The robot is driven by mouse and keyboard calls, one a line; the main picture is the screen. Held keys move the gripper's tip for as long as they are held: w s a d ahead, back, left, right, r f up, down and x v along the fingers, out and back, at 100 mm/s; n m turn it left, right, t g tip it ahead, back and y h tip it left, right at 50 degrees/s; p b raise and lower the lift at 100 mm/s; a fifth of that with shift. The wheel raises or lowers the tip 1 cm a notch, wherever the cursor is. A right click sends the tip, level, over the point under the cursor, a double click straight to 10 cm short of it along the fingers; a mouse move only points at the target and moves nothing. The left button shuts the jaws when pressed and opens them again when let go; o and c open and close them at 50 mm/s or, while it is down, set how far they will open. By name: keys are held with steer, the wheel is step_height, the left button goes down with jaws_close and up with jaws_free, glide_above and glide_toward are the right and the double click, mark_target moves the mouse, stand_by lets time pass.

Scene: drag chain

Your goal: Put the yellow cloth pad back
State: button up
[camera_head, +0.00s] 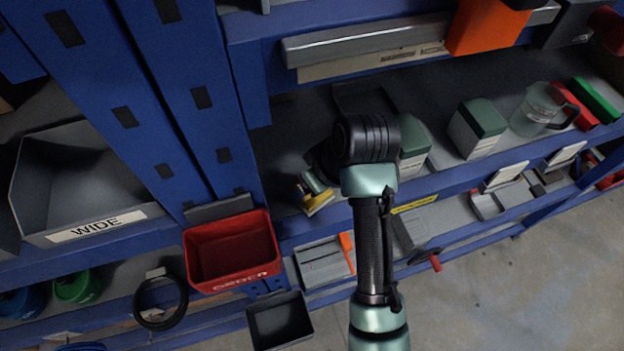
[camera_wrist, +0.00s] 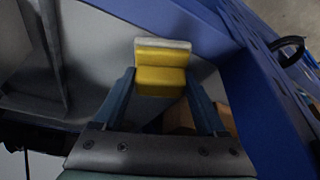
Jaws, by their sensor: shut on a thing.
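The yellow cloth pad (camera_wrist: 161,80) has a pale edge along its top in the wrist view and sits between the two fingers of my gripper (camera_wrist: 160,88). My gripper is shut on it. In the head view the yellow pad (camera_head: 318,203) shows at the tip of my gripper (camera_head: 314,188), close to the shelf's front edge at the left end of the bay. My arm hides part of the shelf behind it. I cannot tell whether the pad touches the shelf.
A blue upright stands just left of my gripper. A red bin (camera_head: 232,252) hangs below it, with a black tray (camera_head: 280,322) under that. Green-topped boxes (camera_head: 483,118) and a clear jug (camera_head: 535,108) stand to the right. A grey bin (camera_head: 85,185) is at far left.

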steer(key=o, duration=1.2)
steer(key=shift+o, duration=0.2)
steer(key=shift+d+r, duration=0.1)
steer(key=shift+r, duration=0.35)
steer(key=p+v, duration=0.2)
steer(key=v, duration=0.9)
steer(key=shift+s, duration=0.1)
